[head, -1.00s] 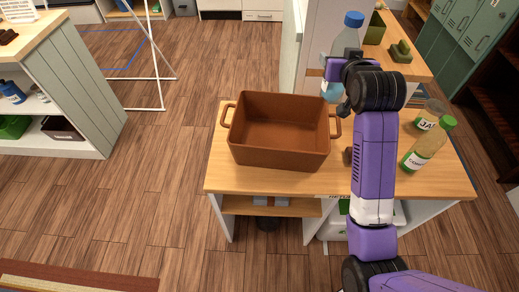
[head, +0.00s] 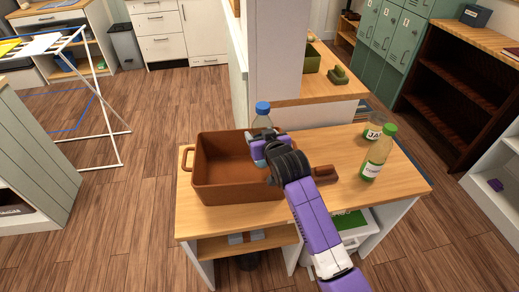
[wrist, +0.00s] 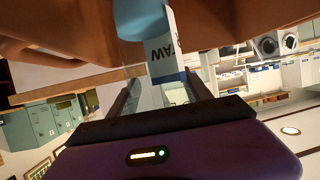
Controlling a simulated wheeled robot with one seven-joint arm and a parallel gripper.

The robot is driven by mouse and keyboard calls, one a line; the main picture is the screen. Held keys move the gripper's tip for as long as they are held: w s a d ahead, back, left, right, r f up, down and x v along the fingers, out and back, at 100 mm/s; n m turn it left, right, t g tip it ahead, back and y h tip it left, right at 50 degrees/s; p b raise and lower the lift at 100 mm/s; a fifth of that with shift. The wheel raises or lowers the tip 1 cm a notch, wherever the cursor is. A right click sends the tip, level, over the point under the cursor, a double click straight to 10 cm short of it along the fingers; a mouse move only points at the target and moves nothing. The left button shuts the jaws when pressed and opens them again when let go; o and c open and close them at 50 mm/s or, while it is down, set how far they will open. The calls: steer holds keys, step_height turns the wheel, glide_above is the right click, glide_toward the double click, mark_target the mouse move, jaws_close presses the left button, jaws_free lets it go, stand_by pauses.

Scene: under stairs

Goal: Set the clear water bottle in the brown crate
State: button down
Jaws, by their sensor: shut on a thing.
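The clear water bottle (head: 262,120) has a blue cap and stands roughly upright in my gripper (head: 258,150). It is at the back right part of the brown crate (head: 236,191), which sits on the wooden table. In the wrist view, which is upside down, my gripper (wrist: 163,90) is shut on the bottle (wrist: 168,50), with its label between the fingers. The bottle's bluish lower part overlaps the crate's brown wall (wrist: 60,30) there. My gripper and arm hide the crate's right side. I cannot tell how far the bottle's base is above the crate floor.
A white pillar (head: 275,50) rises behind the table. The floor left of the table is open.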

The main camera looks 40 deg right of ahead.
steer(key=shift+f, duration=3.1)
steer(key=shift+f, duration=0.1)
steer(key=shift+c, duration=2.3)
jaws_free()
steer(key=shift+s, duration=0.1)
steer(key=v, duration=1.2)
